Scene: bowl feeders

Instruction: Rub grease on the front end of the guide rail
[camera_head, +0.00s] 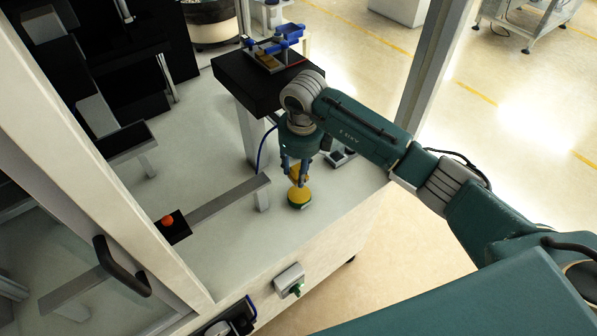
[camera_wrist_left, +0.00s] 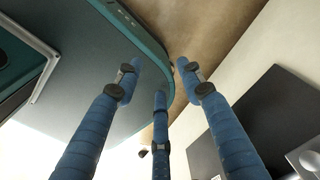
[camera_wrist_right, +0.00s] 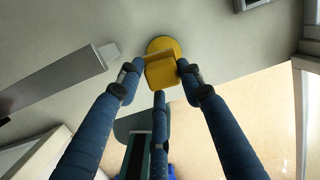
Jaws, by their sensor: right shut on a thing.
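My right gripper (camera_head: 297,176) points down over the pale machine table, with its fingers shut around a yellow applicator (camera_head: 299,195). In the right wrist view the yellow block (camera_wrist_right: 160,72) sits between the fingers, with a round yellow part (camera_wrist_right: 164,46) beyond it. I cannot tell whether its base touches the table. The guide rail (camera_head: 228,198) is a grey bar on a post, left of the right gripper and apart from it; it also shows in the right wrist view (camera_wrist_right: 58,92). My left gripper (camera_wrist_left: 160,78) is open and empty, outside the head view.
A black block (camera_head: 240,84) with a blue-handled fixture (camera_head: 272,48) stands behind the right gripper. An orange knob (camera_head: 168,220) is near the rail's other end. Cream frame posts (camera_head: 431,95) flank the table.

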